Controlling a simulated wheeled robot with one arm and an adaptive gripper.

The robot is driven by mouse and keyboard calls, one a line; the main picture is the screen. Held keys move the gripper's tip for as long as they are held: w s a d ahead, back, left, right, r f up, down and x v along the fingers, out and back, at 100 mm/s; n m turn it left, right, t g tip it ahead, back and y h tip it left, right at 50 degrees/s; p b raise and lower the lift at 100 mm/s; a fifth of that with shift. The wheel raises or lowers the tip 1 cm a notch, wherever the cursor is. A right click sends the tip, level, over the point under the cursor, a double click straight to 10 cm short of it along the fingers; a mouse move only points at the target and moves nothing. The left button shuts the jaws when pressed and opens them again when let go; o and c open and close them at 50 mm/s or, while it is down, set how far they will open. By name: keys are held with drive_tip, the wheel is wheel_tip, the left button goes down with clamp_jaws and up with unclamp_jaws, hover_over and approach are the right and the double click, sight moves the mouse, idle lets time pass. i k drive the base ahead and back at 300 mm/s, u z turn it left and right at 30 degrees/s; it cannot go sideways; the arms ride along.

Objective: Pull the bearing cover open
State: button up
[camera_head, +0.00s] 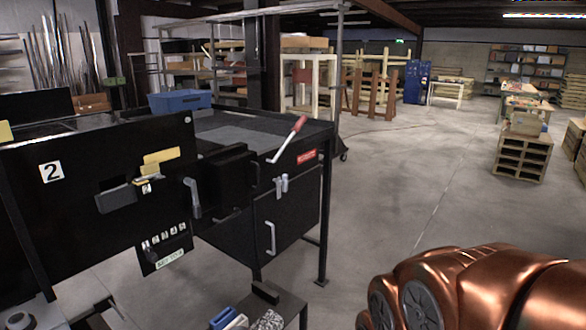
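A black machine (80,210) with a white "2" label fills the left of the head view. A black box-shaped part (229,178) juts from its front, with a grey lever (192,197) at its left. A black door panel (295,210) to the right has a grey vertical handle (271,238) and a grey latch (281,187) at its top; it looks shut. I cannot tell which part is the bearing cover. My copper-coloured arm shows at the lower right, well apart from the machine. My gripper is not in view.
A red-handled lever (289,139) rises from the machine's top edge. A blue bin (180,101) sits on top. A low black stand (285,308) with small items is in front. The concrete floor (410,190) to the right is clear. Wooden pallets (523,150) stand farther right.

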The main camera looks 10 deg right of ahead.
sight(234, 177)
drive_tip(key=z, duration=0.05)
drive_tip(key=i, duration=0.75)
drive_tip(key=u, duration=0.55)
drive_tip(key=i, duration=0.5)
drive_tip(key=u, duration=0.4)
